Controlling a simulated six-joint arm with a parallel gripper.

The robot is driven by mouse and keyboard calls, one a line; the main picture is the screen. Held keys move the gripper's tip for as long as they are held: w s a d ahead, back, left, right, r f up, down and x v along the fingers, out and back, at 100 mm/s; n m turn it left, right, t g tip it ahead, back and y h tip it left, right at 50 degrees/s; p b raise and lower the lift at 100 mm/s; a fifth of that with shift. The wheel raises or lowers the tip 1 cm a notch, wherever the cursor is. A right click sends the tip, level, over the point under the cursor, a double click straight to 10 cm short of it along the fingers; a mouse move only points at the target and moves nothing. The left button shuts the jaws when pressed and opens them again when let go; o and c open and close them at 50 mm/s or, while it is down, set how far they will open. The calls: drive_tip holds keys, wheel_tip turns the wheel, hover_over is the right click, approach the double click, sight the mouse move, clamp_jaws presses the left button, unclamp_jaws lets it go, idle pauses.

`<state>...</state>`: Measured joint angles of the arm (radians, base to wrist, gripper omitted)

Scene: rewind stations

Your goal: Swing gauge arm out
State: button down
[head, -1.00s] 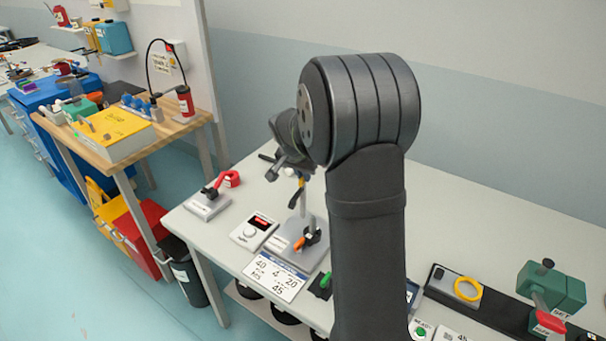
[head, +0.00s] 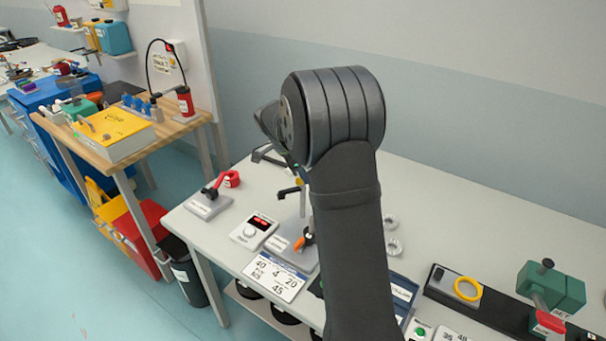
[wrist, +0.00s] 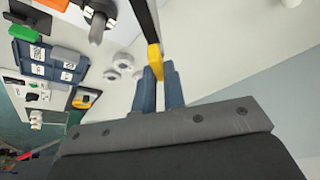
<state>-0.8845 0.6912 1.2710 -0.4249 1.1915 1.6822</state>
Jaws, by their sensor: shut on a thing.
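The gauge stand has a grey base (head: 290,254), an upright post and an orange knob (head: 304,241). A black arm (head: 289,191) sticks out near the top of the post, with a small yellow part beside it. In the wrist view, the dark gauge arm (wrist: 144,20) ends in a yellow tip (wrist: 154,55). My gripper (wrist: 158,72) is shut on this yellow tip, with a blue-grey finger on each side. In the head view my own arm hides most of the gripper and its contact with the tip.
A red-handled device (head: 209,202), a display box (head: 254,232) and a number card (head: 275,277) stand left and in front of the gauge stand. Two grey rings (head: 393,246) lie to the right. A green device (head: 552,288) stands far right. The table's back right is clear.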

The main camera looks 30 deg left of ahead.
drive_tip(key=shift+m, duration=0.3)
drive_tip(key=c, duration=1.5)
unclamp_jaws()
drive_tip(key=v, duration=1.7)
drive_tip(key=shift+r, duration=0.25)
drive_tip(key=shift+w+a, duration=0.1)
drive_tip(key=shift+w, duration=0.05)
